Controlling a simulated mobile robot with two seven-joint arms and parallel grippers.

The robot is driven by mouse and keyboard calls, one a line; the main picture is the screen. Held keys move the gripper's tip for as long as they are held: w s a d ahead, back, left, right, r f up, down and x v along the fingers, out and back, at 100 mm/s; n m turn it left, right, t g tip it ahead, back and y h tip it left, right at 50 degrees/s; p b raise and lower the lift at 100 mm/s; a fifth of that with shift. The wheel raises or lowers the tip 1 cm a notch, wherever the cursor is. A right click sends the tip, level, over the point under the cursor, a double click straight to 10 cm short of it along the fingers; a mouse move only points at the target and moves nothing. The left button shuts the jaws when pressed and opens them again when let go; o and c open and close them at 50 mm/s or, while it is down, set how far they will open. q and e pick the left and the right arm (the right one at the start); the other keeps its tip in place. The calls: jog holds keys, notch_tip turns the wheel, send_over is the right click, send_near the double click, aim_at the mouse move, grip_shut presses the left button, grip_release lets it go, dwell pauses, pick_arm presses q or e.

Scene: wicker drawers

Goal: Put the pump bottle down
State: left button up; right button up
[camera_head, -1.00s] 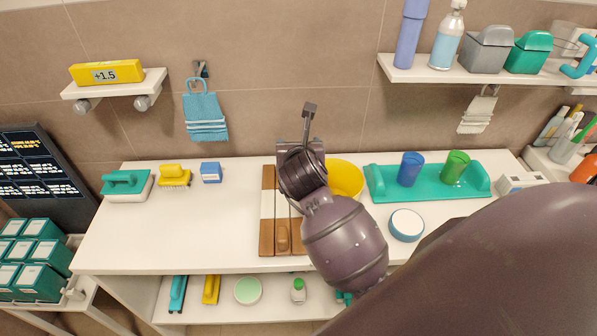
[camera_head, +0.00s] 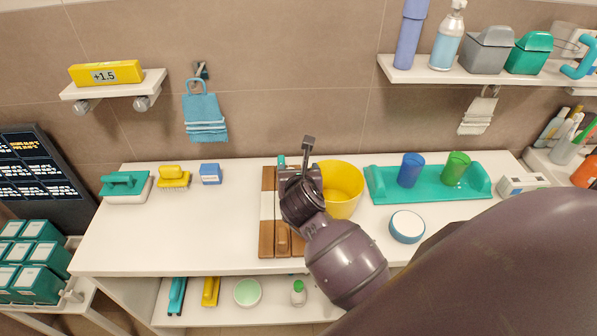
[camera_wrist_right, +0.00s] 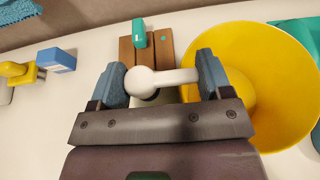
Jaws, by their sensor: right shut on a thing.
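My right gripper (camera_head: 298,178) is over the wooden tray (camera_head: 267,205) on the white counter, left of the yellow bucket (camera_head: 345,187). In the right wrist view its two blue-grey fingers (camera_wrist_right: 166,76) are shut on the pump bottle, whose white round head and spout (camera_wrist_right: 145,82) show between them. The bottle's body is mostly hidden below, so I cannot tell whether its base touches the tray. A small teal object (camera_wrist_right: 139,33) stands at the tray's far end, and also shows in the head view (camera_head: 281,161). My left gripper is not in view.
A teal tray (camera_head: 385,188) with a blue cup (camera_head: 411,170) and a green cup (camera_head: 455,166) is farther right. A round white-and-blue container (camera_head: 406,227) stands nearby. The counter's left part is mostly clear.

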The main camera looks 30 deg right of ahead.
jog(key=shift+f, duration=0.1)
jog(key=o, duration=1.6)
jog(key=shift+o, duration=0.2)
jog(key=v, duration=1.2)
jog(key=shift+b, duration=0.45)
